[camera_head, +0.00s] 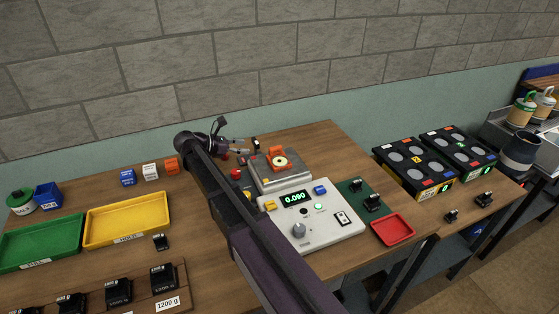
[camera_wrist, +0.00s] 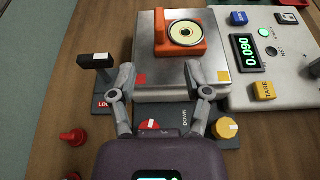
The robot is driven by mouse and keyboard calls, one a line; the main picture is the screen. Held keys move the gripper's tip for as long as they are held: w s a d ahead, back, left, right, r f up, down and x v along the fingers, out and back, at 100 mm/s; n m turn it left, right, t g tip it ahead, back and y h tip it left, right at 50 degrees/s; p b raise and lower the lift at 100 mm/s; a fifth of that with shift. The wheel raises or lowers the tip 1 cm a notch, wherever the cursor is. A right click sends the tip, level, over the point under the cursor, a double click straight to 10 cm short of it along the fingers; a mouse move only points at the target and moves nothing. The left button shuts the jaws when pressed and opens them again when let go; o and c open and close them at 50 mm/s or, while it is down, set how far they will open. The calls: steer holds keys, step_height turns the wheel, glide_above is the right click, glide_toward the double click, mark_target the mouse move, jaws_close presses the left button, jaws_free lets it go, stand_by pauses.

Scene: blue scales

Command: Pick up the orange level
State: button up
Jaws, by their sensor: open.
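The orange level (camera_head: 278,158) lies on the silver weighing plate (camera_head: 290,177) of the scale, and its round pale dial faces up. In the wrist view the orange level (camera_wrist: 163,45) sits at the top centre, towards the far side of the plate (camera_wrist: 149,82). My gripper (camera_wrist: 159,77) is open and empty, its two fingers spread over the near edge of the plate, short of the level. In the head view my gripper (camera_head: 243,145) is small and partly hidden behind my arm, to the left of the level.
The scale's console (camera_head: 315,222) with a green display reading 0.090 stands at the right of the plate. A black-handled lever (camera_wrist: 97,62) stands left of the plate. A yellow tray (camera_head: 128,219), a green tray (camera_head: 40,242) and black weights (camera_head: 118,291) lie left. A red tray (camera_head: 392,229) lies right.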

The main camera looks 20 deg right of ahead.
mark_target(271, 148)
steer(key=shift+b+x, duration=1.2)
steer(key=shift+x, duration=2.7)
steer(key=shift+d, duration=0.15)
steer(key=shift+b+x, duration=0.9)
steer(key=shift+x, duration=1.6)
jaws_close()
